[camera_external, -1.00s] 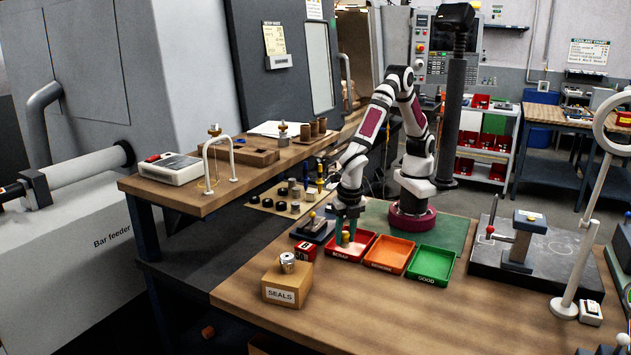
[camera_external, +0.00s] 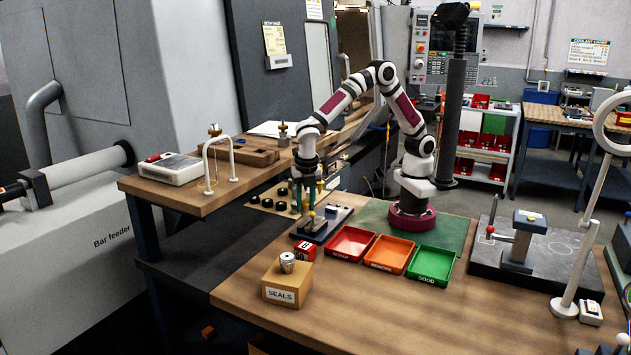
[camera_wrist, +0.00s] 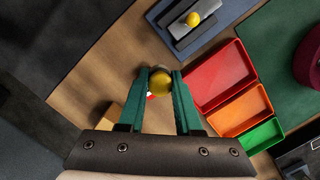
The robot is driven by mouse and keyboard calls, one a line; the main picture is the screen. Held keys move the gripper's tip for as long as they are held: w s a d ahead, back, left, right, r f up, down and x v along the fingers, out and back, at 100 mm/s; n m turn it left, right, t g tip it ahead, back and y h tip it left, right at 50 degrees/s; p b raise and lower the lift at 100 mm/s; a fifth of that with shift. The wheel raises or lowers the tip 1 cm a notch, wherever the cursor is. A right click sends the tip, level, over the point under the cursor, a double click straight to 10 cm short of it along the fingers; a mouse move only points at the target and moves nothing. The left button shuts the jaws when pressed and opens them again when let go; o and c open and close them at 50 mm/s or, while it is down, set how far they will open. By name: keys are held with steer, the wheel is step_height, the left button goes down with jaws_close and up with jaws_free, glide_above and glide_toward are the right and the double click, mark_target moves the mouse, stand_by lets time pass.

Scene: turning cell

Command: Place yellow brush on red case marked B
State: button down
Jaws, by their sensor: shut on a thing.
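In the wrist view, my gripper (camera_wrist: 160,85) is shut on the yellow brush (camera_wrist: 161,81), which shows end-on as a rounded golden shape between the green fingertips. In the external view, my gripper (camera_external: 307,207) points down, raised above the bench at the left end of the grey fixture; the brush is hard to make out there. The red case (camera_external: 305,251) with a white label stands on the bench, in front of and below my gripper. In the wrist view, only a sliver of red and white (camera_wrist: 151,96) shows beside the brush; the rest is hidden.
The grey fixture with a yellow knob (camera_external: 312,215) stands just behind the case. Red (camera_external: 351,243), orange (camera_external: 391,254) and green (camera_external: 434,265) trays, all empty, lie to the right. A SEALS box (camera_external: 287,284) with a metal piece stands in front. The front bench is clear.

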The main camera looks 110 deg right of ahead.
glide_above(305, 245)
step_height(305, 245, down, 3)
steer(key=shift+f, duration=0.2)
steer(key=shift+a+f, duration=0.15)
steer(key=shift+f, duration=1.8)
steer(key=c, duration=0.6)
jaws_free()
steer(key=shift+f, duration=0.15)
